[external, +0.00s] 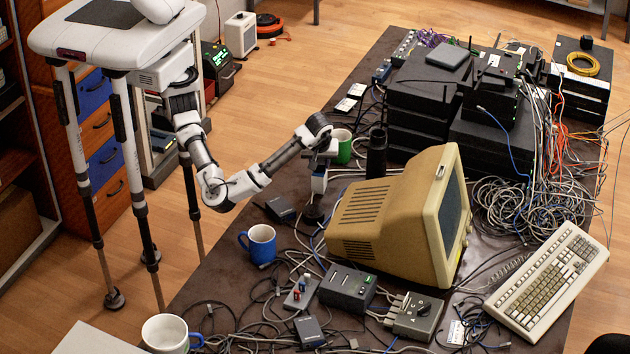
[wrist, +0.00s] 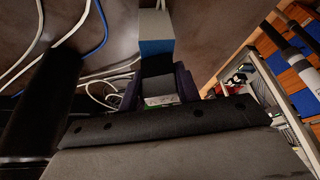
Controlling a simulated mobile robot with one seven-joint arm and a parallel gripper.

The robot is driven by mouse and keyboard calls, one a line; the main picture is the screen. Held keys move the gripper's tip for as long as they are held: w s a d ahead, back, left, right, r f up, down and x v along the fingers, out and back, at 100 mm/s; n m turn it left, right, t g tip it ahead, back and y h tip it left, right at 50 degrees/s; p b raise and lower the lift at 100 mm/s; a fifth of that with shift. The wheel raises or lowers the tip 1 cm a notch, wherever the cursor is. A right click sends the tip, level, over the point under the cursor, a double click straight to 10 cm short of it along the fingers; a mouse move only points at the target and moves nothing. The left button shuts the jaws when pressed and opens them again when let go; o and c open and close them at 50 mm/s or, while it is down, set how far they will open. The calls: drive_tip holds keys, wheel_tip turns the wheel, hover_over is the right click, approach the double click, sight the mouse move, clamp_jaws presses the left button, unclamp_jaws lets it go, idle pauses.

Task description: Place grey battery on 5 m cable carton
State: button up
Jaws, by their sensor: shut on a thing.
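My gripper (external: 320,156) hangs over the left-hand part of the dark table, its fingers pointing down. It is shut on a small light-grey block with a blue band, which I take for the grey battery (external: 319,183). In the wrist view, my gripper (wrist: 157,88) shows dark fingers on either side, and the grey and blue battery (wrist: 156,46) extends beyond them. Two small flat pieces with white labels (external: 350,98) lie at the table's back left. Their print is too small to read, so I cannot tell which is the 5 m cable carton.
A green mug (external: 342,148) and a black cylinder (external: 377,153) stand close behind and right of my gripper. A beige monitor (external: 385,215) is to the right, a blue mug (external: 261,244) in front. Loose cables cover much of the table (external: 225,235); its left edge is barer.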

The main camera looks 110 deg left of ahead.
drive_tip(key=shift+f, duration=0.1)
drive_tip(key=o, duration=1)
drive_tip(key=v, duration=1.2)
drive_tip(key=shift+w, duration=0.1)
